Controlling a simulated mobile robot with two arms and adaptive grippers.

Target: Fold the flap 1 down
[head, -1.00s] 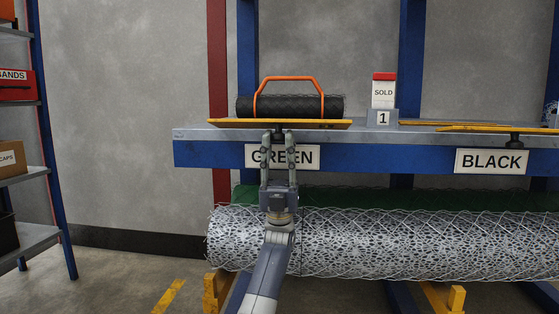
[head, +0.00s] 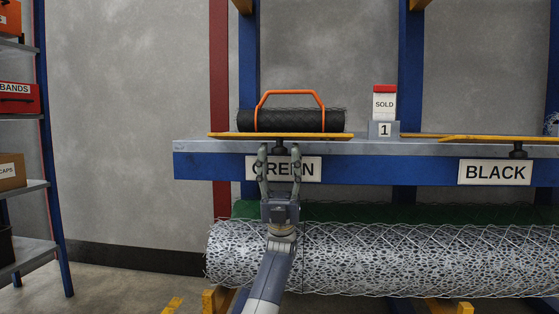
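Flap 1 appears to be the upright white card with a red top marked SOLD (head: 384,103). It stands above a small grey block (head: 383,130) marked 1 on the shelf. My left gripper (head: 279,152) is in front of the GREEN label, left of and below the flap, apart from it. Its two fingers point up and are spread. A black knob (head: 279,147) under a yellow board (head: 220,135) shows between the fingertips; I cannot tell if they touch it. My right gripper is not in view.
A black mesh roll (head: 290,119) with an orange handle (head: 291,93) lies on the yellow board. Another yellow board (head: 500,138) is at the right, above the BLACK label (head: 495,172). A large wire mesh roll (head: 400,255) lies below. Shelving stands at the far left.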

